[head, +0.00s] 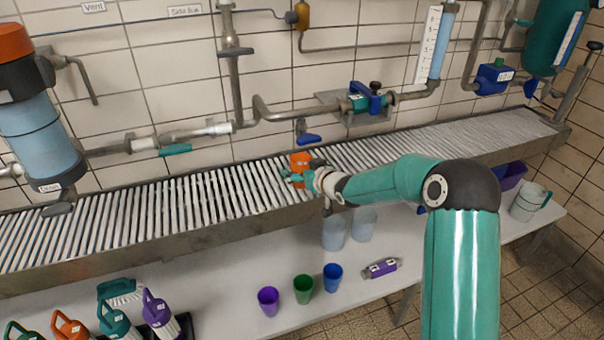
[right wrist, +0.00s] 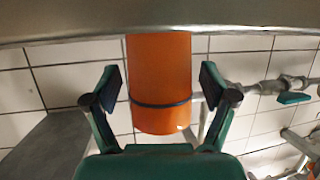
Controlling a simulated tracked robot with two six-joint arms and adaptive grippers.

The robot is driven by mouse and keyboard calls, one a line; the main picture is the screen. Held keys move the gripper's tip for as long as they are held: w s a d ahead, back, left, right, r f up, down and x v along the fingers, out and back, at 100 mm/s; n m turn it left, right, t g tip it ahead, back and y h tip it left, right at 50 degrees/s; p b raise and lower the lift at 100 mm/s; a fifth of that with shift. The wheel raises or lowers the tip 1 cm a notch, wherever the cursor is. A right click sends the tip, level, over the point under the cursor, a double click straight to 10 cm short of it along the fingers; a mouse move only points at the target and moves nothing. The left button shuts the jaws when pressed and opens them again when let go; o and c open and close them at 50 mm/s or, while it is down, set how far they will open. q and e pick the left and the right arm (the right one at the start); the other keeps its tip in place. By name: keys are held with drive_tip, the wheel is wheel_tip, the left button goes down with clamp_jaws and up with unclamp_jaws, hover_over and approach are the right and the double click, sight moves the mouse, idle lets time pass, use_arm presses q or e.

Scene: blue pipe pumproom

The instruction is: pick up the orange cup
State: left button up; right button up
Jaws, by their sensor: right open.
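The orange cup (head: 300,160) stands on the slatted metal grating at the middle of the head view. My right gripper (head: 296,175) is at the cup's near side, its fingers partly in front of the cup's lower part. In the right wrist view the orange cup (right wrist: 160,75) fills the space between the fingers and shows a dark band around it. The right gripper (right wrist: 158,82) is open there, one finger on each side, with a visible gap between each finger and the cup. My left gripper is not in view.
The slatted grating (head: 130,215) runs along the tiled wall below pipes and a blue-handled valve (head: 301,138). On the lower white table stand purple (head: 268,301), green (head: 303,289) and blue (head: 333,277) cups, plus clear beakers (head: 334,234). Jugs crowd the lower left.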

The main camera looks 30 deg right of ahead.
drive_tip(key=c, duration=1.5)
drive_tip(key=shift+r, duration=0.1)
drive_tip(key=shift+r, duration=0.1)
